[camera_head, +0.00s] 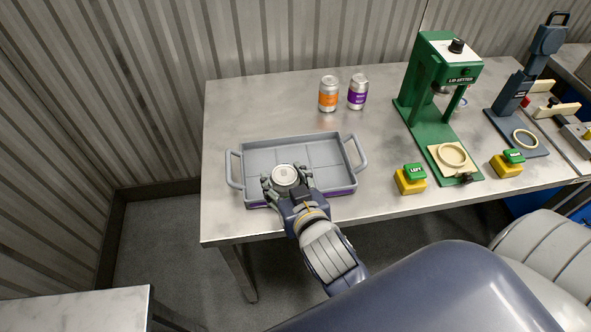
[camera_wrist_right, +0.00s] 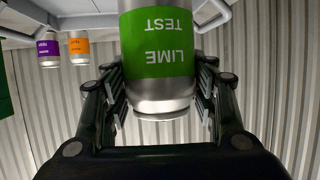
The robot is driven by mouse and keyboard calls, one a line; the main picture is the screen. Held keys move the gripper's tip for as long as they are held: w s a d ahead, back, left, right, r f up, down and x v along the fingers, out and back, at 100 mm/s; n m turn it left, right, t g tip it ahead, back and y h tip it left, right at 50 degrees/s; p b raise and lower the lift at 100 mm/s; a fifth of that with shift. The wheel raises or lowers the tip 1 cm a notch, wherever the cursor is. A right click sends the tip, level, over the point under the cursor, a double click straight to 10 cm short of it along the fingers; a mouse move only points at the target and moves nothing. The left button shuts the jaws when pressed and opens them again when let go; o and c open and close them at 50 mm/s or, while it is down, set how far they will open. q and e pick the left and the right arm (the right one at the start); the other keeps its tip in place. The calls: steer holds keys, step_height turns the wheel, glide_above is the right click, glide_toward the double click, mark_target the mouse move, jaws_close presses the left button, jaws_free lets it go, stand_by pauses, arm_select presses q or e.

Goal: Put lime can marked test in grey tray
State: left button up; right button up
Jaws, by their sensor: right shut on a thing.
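The lime can (camera_wrist_right: 160,55) has a green label reading LIME TEST and shows between the fingers in the right wrist view, where the picture is upside down. In the head view only its silver top (camera_head: 285,174) shows. My right gripper (camera_head: 286,183) is shut on the can, over the near left part of the grey tray (camera_head: 295,143). I cannot tell whether the can touches the tray floor. The tray has a handle at each end, and its floor is otherwise empty. My left gripper is not in view.
An orange-labelled can (camera_head: 328,94) and a purple-labelled can (camera_head: 358,92) stand behind the tray. A green lid setter (camera_head: 427,105) and yellow blocks with green tops (camera_head: 411,180) are to the right. Table (camera_head: 235,105) is clear at the back left.

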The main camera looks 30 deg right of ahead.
steer(key=shift+s+a+f, duration=0.25)
steer(key=shift+s+f, duration=0.1)
steer(key=shift+s, duration=0.05)
steer(key=p+x, duration=0.1)
steer(key=x, duration=0.4)
steer(key=a+p+x, duration=0.1)
steer(key=p+x, duration=0.1)
steer(key=x, duration=0.4)
steer(key=r+p+x, duration=0.1)
steer(key=x, duration=0.4)
steer(key=shift+w+a, duration=0.25)
steer(key=shift+w, duration=0.3)
steer(key=shift+f, duration=0.15)
steer(key=o, duration=0.9)
steer(key=shift+f, duration=0.15)
steer(key=o, duration=0.5)
steer(key=shift+c, duration=0.2)
